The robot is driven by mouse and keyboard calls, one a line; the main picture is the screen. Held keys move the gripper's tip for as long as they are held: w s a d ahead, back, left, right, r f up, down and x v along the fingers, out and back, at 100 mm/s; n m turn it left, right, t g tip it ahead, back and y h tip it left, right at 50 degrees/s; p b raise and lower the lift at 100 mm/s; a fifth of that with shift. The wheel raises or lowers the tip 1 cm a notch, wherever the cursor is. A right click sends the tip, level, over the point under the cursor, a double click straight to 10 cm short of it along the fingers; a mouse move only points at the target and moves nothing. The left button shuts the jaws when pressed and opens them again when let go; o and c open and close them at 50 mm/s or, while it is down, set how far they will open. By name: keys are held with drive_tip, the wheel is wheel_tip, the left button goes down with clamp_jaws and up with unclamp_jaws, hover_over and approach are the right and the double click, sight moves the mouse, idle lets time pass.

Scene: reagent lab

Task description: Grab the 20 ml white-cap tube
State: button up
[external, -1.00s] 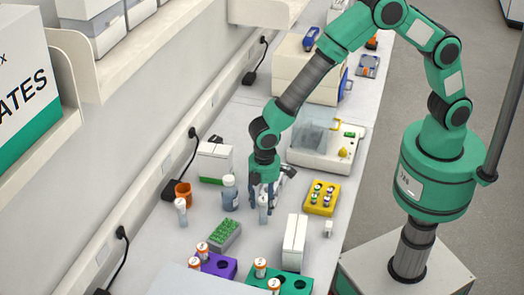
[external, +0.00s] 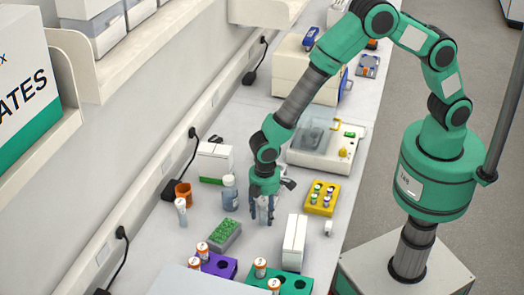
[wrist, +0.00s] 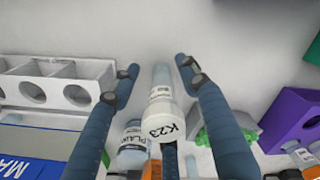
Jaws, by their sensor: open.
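A white-capped tube (external: 264,214) stands upright on the bench below my wrist. My gripper (external: 262,217) is lowered around it, open, and its fingers partly hide the tube. In the wrist view the tube (wrist: 162,105) shows between the two fingers of my gripper (wrist: 156,68), with a gap on both sides. Its near white end is marked "K23". I cannot read its volume. Another pale-capped tube (external: 181,212) stands farther left, beside an orange cup (external: 184,194).
A white-capped bottle (external: 229,194) stands just left of my gripper. The purple rack (external: 219,265) is nearer the camera.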

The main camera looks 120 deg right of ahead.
sight(264, 198)
idle(0.3)
drive_tip(key=c, duration=0.9)
drive_tip(key=shift+r, duration=5)
